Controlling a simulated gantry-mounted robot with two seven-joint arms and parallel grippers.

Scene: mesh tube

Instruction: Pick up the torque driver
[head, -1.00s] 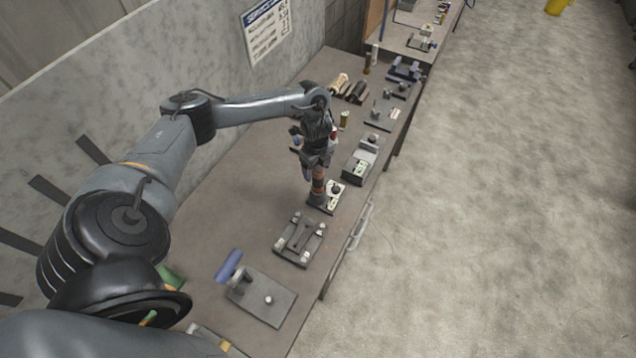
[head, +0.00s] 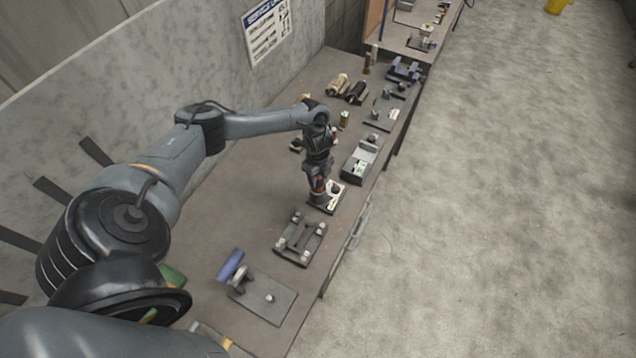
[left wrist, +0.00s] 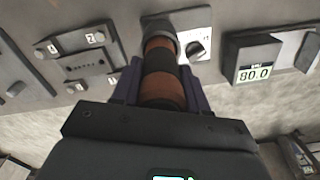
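The torque driver (left wrist: 163,77), with a handle banded in brown-orange and black, stands upright in a round holder on a small plate with a dial (left wrist: 197,48). In the head view the driver (head: 316,190) shows only in part below my left gripper, and the plate (head: 335,197) is under it. My left gripper (head: 317,177) points down over the driver. In the left wrist view its purple fingers (left wrist: 160,88) are on either side of the handle, very close to it, and look open around it. My right gripper is not in view.
A block with a digital display (left wrist: 253,73) stands beside the plate. Several more fixtures line the far bench. The bench beside the wall is mostly clear.

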